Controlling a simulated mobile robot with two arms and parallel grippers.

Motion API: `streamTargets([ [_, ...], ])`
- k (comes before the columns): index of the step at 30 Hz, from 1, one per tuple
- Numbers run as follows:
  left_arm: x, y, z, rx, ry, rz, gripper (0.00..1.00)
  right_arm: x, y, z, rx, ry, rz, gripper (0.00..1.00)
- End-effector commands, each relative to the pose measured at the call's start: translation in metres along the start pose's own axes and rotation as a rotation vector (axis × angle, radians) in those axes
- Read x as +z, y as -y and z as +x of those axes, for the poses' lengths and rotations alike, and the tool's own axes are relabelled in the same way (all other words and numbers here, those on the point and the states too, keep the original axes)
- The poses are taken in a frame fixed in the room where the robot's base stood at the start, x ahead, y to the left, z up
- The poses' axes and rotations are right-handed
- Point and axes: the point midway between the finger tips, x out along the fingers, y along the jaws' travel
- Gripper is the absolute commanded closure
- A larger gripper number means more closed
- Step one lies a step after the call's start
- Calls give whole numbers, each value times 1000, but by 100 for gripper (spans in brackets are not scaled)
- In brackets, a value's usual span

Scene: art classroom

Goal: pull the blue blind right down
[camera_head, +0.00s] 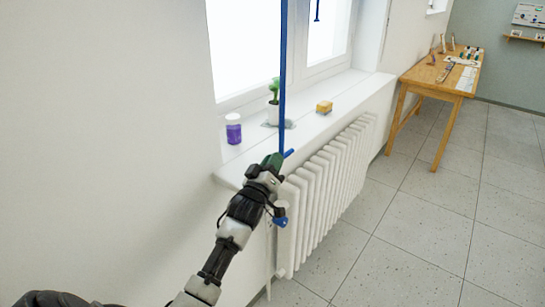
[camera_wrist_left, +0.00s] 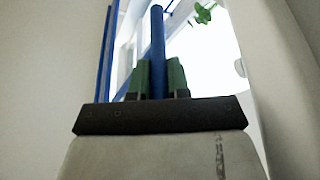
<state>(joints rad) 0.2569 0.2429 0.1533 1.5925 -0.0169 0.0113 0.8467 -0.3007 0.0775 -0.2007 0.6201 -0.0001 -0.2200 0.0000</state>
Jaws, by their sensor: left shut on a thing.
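The blue blind (camera_head: 283,75) shows in the head view as a narrow upright strip in front of the window, reaching down to about sill height. A short blue bar end (camera_head: 289,153) sticks out at its foot. My left gripper (camera_head: 273,161) is there with its green fingers closed on the bar. In the left wrist view the blue bar (camera_wrist_left: 157,45) stands between both green fingers, and a blue strip (camera_wrist_left: 104,55) runs up at the left. The fingers hide part of the bar. My right gripper is in neither view.
A wooden table (camera_head: 440,76) is farther right; the tiled floor between is clear.

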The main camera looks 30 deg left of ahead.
Motion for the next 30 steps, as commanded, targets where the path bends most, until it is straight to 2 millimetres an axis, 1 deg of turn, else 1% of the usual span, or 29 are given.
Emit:
streamTargets([
  [1, 3, 3, -1, -3, 2, 0, 100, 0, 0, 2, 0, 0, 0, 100],
  [3, 4, 3, -1, -2, 2, 1, 100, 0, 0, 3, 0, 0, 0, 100],
  [12, 4, 3, -1, -2, 2, 1, 100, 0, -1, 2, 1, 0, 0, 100],
  [13, 4, 3, -1, -2, 2, 1, 82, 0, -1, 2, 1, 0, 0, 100],
  [15, 3, 3, -1, -1, 1, 1, 71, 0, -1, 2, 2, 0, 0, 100],
  [18, 3, 2, -1, -1, 1, 1, 58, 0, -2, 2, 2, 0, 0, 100],
  [26, 3, 2, -2, 0, 0, 1, 58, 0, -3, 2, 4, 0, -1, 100],
  [30, 4, 3, -14, 0, 1, 0, 58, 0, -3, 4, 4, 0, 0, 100],
])
